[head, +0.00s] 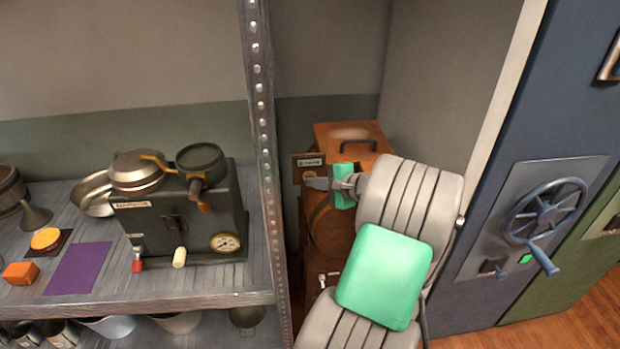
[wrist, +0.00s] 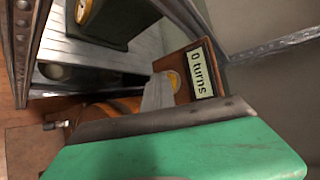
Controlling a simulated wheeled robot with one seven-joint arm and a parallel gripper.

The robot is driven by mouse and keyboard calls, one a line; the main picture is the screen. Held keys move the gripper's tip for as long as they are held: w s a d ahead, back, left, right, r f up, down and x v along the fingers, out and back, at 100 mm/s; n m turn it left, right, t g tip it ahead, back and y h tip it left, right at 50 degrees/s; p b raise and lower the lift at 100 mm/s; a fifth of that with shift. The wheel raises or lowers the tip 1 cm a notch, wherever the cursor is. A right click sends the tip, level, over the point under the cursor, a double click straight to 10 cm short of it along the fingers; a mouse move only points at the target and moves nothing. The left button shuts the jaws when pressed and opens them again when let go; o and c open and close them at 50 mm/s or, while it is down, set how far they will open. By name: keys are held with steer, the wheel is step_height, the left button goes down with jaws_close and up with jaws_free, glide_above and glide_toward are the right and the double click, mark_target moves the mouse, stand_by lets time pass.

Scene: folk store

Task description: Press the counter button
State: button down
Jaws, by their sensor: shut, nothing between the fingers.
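The counter (head: 297,168) is a small brown panel on the wooden machine, with a pale display and a round yellow button (head: 309,176). In the wrist view the counter (wrist: 184,62) shows "0 turns" on its display (wrist: 201,81), with the yellow button (wrist: 174,80) beside it. My gripper (head: 310,184) is shut and empty, its tips close to the button in both views. In the wrist view the grey fingertips (wrist: 155,96) partly cover the button's side. I cannot tell whether they touch it.
The wooden machine (head: 345,132) with a top handle stands behind my arm, largely hidden. A metal shelf post (head: 262,110) rises just left. The shelf holds a dark press machine (head: 190,228), a purple mat (head: 78,268) and an orange block (head: 20,273). A blue handwheel door (head: 545,210) is right.

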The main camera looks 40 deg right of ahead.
steer(key=shift+s+a+p, duration=0.35)
steer(key=shift+s+a, duration=0.1)
steer(key=shift+s, duration=0.25)
steer(key=shift+s, duration=0.1)
steer(key=s+a, duration=0.1)
steer(key=s, duration=0.1)
steer(key=s+a+p, duration=0.1)
steer(key=s, duration=0.1)
steer(key=shift+a, duration=0.4)
stand_by(0.6)
